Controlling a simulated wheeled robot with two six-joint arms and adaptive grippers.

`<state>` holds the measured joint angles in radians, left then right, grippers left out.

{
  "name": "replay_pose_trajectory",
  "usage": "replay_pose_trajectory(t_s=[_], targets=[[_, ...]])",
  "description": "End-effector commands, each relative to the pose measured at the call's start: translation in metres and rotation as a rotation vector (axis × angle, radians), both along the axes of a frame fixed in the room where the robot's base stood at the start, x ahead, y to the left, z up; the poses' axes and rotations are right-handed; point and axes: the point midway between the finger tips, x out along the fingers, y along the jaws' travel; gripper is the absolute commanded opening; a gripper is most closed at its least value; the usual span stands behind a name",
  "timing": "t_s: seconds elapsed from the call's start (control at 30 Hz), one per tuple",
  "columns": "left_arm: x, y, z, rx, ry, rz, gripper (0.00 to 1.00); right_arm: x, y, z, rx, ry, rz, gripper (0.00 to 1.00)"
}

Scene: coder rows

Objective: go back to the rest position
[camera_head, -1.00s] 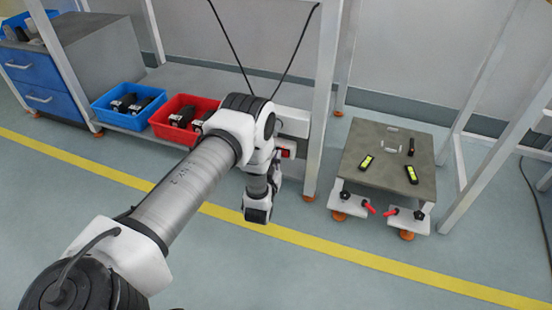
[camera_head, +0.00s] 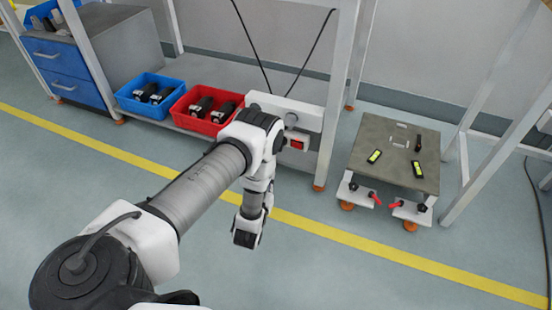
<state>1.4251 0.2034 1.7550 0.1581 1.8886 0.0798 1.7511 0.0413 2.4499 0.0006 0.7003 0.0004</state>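My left arm comes in from the lower left and reaches toward the middle of the view. Its end, with the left gripper (camera_head: 246,236), points down above the grey floor, in front of the shelf and close to the yellow line. The fingers cannot be made out, so I cannot tell whether they are open or shut. No held object is visible. My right gripper is not in view.
A blue bin (camera_head: 131,106) and a red bin (camera_head: 183,122), holding dark parts, stand on a low shelf. A small grey table (camera_head: 380,178) with several small items stands right. A blue-drawered cabinet (camera_head: 48,72) stands left. Floor in front is clear.

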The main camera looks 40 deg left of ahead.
Motion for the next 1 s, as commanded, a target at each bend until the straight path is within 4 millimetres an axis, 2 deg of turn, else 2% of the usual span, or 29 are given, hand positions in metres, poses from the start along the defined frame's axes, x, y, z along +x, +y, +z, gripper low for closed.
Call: replay_pose_trajectory(t_s=[0.57, 0.67, 0.73, 0.8, 0.87, 0.97, 1.0], targets=[[-0.001, 0.000, 0.001, 0.001, -0.002, 0.000, 0.00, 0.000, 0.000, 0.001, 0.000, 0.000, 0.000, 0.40], [0.006, -0.002, 0.014, 0.000, -0.020, -0.002, 0.00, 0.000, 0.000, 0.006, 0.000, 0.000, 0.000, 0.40], [0.017, -0.006, 0.035, -0.001, -0.047, -0.011, 0.00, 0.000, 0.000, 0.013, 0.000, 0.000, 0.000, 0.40], [0.026, -0.020, 0.065, -0.011, -0.058, -0.033, 0.00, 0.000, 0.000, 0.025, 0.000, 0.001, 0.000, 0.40], [0.025, -0.042, 0.090, -0.048, 0.021, -0.073, 0.00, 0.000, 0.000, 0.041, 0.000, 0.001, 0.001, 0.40], [-0.008, -0.077, 0.076, -0.130, 0.327, -0.136, 0.00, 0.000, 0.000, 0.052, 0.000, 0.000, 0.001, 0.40], [-0.028, -0.088, 0.067, -0.155, 0.451, -0.156, 0.00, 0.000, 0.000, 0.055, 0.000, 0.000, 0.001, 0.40]])
